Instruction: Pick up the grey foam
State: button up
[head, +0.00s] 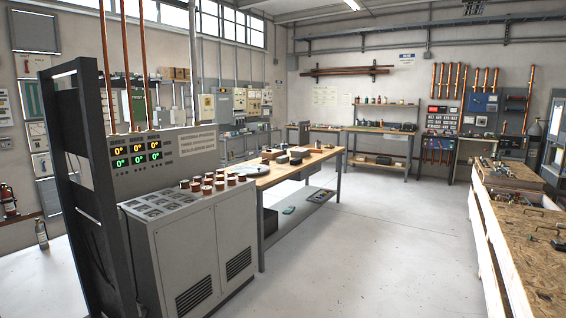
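I cannot pick out the grey foam for certain in the head view. Several small dark and grey items lie on the wooden workbench (262,181) in the middle, among them a dark block (283,160); they are too small to tell whether one is foam. My gripper is not in view.
A grey console cabinet (168,248) with reddish-topped knobs stands left of centre, beside a dark upright frame (75,190). A wooden crate (487,225) with a chipboard top (515,228) stands at the right. The pale floor (375,250) between is clear.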

aim_at(281, 160)
jog(key=j+u, duration=0.4)
jog(key=i+j+u, duration=0.15)
jog(key=j+u, duration=0.3)
jog(key=i+j+u, duration=0.3)
jog(key=i+j, duration=0.2)
jog(key=i+j+u, duration=0.25)
jog(key=i+j, duration=0.25)
jog(key=i+j+u, duration=0.3)
jog(key=i, duration=0.35)
jog(key=i+l, duration=0.15)
jog(key=i, duration=1.75)
jog(key=i+u, duration=0.2)
jog(key=i, duration=1.7)
jog(key=i+z, duration=0.3)
jog(key=i, duration=0.15)
jog(key=i+z, duration=0.25)
jog(key=i, duration=0.25)
jog(key=i+j+z, duration=0.1)
jog(key=i+z, duration=0.2)
jog(key=i, duration=0.15)
jog(key=i+j+z, duration=0.3)
jog(key=i, duration=0.15)
jog(key=i+l+z, duration=0.2)
jog(key=i+z, duration=0.15)
jog(key=i, duration=0.35)
jog(key=i+z, duration=0.4)
jog(key=i, duration=0.3)
jog(key=i+j+z, duration=0.15)
jog(key=i+z, duration=0.2)
jog(key=i, duration=0.35)
